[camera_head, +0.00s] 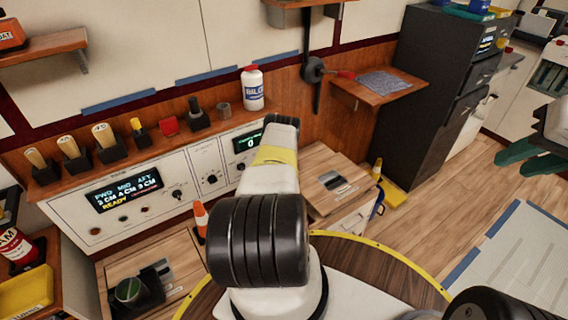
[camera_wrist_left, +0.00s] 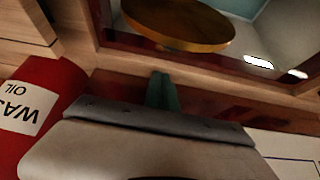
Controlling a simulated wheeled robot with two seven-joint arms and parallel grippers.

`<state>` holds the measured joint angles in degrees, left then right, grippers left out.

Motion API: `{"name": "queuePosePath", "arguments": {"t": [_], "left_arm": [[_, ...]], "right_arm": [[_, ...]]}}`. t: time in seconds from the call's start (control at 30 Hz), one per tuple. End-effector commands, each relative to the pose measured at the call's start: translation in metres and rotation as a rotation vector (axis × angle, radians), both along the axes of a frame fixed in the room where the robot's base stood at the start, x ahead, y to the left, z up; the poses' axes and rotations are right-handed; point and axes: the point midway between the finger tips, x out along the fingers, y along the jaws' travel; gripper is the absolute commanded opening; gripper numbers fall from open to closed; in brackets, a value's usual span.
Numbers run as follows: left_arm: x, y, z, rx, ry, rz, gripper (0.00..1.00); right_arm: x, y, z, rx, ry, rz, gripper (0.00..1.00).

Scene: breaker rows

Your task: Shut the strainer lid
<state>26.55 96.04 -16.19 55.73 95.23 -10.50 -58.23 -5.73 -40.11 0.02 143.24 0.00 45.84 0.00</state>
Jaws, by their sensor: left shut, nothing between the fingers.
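A dark unit with a round green-topped part (camera_head: 128,290) and a grey plate beside it sits on the left wooden cabinet in the head view. It may be the strainer; I cannot tell for sure, nor how its lid stands. My left arm reaches toward the console in the head view and hides its own gripper. In the left wrist view the green fingers of my left gripper (camera_wrist_left: 163,90) are together and empty, beyond a pale body with a grey edge. My right gripper (camera_head: 519,148) is at the right edge of the head view, its green fingers apart and empty.
A console with a lit display (camera_head: 125,190) runs along the wall. A white bottle (camera_head: 252,90) stands on its ledge. An orange cone (camera_head: 201,220) is below. A red waste oil container (camera_wrist_left: 40,110) lies close at left in the wrist view.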

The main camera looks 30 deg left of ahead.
Motion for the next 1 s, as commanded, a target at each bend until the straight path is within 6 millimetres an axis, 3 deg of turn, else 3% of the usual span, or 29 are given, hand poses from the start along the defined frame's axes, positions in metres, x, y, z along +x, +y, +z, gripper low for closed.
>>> {"name": "queuePosePath", "arguments": {"t": [0.5, 1.0], "left_arm": [[-0.015, -0.027, -0.005, -0.001, 0.004, 0.001, 0.0], [-0.016, -0.03, -0.005, -0.001, 0.0, 0.0, 0.0]], "right_arm": [[0.0, 0.0, 0.0, 0.0, 0.0, 0.0, 0.28], [0.0, 0.0, 0.0, 0.0, 0.0, 0.0, 0.28]]}}
